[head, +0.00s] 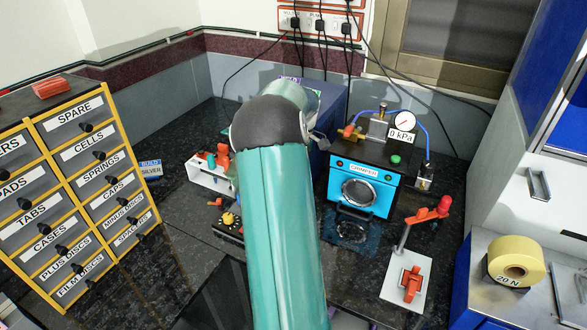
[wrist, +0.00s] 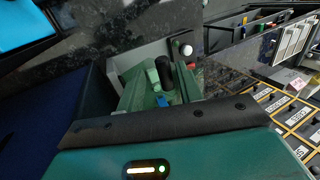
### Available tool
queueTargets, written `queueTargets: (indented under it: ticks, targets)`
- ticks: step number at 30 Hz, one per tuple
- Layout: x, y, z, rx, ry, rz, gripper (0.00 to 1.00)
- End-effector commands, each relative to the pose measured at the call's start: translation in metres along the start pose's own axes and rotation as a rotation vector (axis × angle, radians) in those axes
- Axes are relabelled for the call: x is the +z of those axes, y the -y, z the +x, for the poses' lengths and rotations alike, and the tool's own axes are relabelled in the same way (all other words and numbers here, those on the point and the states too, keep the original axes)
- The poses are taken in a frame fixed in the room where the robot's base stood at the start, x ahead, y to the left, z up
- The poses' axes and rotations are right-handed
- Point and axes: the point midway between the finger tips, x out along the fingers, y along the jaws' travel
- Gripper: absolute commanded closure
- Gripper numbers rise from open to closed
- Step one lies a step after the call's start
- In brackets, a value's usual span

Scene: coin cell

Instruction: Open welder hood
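A dark blue box (head: 325,92), which may be the welder, stands at the back behind my raised arm. My arm hides most of it, and I cannot make out its hood. In the wrist view a dark blue surface (wrist: 50,125) fills the lower left, close beside my gripper. My gripper (wrist: 157,92) shows there as green parts beyond a black band. A black cylinder (wrist: 164,68) sits among them; I cannot tell whether it is held. In the head view my gripper is hidden behind my arm.
The blue crimper (head: 362,187) with a gauge (head: 403,121) stands right of my arm. A white fixture with red levers (head: 212,174) stands left of it. A labelled drawer cabinet (head: 65,195) is at left. A yellow tape roll (head: 515,260) lies at right.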

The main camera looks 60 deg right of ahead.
Motion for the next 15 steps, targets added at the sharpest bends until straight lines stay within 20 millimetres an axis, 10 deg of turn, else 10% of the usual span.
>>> queueTargets:
  ticks: [15]
  targets:
    - [0.0, 0.0, -0.09, 0.006, -0.003, 0.0, 0.64]
